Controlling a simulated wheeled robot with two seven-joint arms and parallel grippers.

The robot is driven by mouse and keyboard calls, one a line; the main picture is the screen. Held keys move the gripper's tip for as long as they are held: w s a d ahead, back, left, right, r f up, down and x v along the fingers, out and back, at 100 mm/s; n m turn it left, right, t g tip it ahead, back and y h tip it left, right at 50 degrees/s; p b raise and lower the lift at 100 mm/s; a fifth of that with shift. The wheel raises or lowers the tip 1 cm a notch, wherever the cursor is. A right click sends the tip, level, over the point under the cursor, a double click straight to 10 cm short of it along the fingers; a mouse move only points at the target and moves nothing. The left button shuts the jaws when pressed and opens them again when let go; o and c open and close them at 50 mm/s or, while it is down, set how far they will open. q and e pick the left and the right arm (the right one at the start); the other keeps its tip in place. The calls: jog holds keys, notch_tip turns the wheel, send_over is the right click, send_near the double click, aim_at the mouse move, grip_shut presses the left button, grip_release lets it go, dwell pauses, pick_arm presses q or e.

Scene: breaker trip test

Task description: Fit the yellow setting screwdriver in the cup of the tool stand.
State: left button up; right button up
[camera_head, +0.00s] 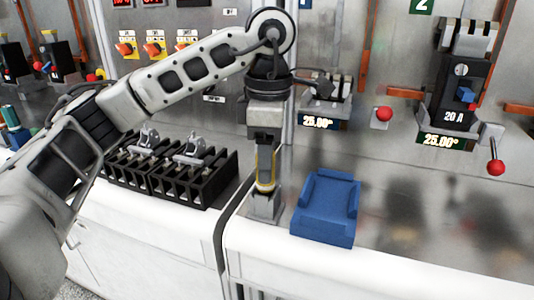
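My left gripper (265,188) points straight down over the bench, to the left of a blue holder. Yellow edges of what appears to be the setting screwdriver (258,185) show around its finger. The gripper looks shut on it, and the finger hides most of it. A small grey block (265,207) shows directly below; I cannot tell whether it is the tool stand's cup or a fingertip. The blue holder (322,225), with raised sides, stands just right of the gripper, apart from it. My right gripper is not in view.
A black rack (205,190) with several slots and metal parts stands left of the gripper. Behind are panels with a 20 A breaker (455,95) and red-knobbed levers (495,167). The steel bench top (420,240) is clear at the right.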

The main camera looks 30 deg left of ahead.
pick_arm(q)
jog(key=shift+f, duration=0.2)
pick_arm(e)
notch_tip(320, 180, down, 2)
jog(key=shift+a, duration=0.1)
pick_arm(q)
jog(key=shift+r, duration=0.65)
notch_tip(320, 180, up, 15)
jog(key=p, duration=0.5)
jog(key=shift+d+p, duration=0.15)
jog(key=shift+p, duration=0.25)
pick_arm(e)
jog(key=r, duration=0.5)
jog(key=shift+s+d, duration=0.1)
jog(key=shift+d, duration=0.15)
